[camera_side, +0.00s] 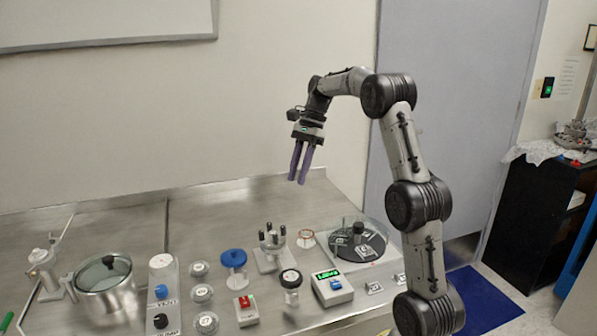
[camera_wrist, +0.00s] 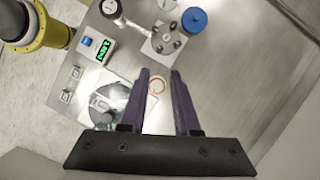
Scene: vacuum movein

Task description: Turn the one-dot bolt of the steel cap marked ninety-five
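My gripper (camera_side: 298,181) is high above the steel bench, pointing down, with its purple fingers apart and nothing between them. The fingers also show apart in the wrist view (camera_wrist: 160,74). A square steel fixture with several dark-topped upright posts (camera_side: 271,249) stands mid-bench, below and left of my gripper. It also shows in the wrist view (camera_wrist: 163,42), beyond the fingertips. Several small round pieces with pale labels, including one nearer the wall (camera_side: 199,268), stand in a column left of it. No ninety-five mark or bolt dot is legible, so I cannot tell which is the named cap.
A blue-topped piece (camera_side: 233,258), a black-capped jar (camera_side: 290,281), a green-lit display box (camera_side: 332,287) and a dark round plate under a clear cover (camera_side: 357,243) crowd around the fixture. A lidded pot (camera_side: 105,283) stands left. Bare bench lies toward the wall.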

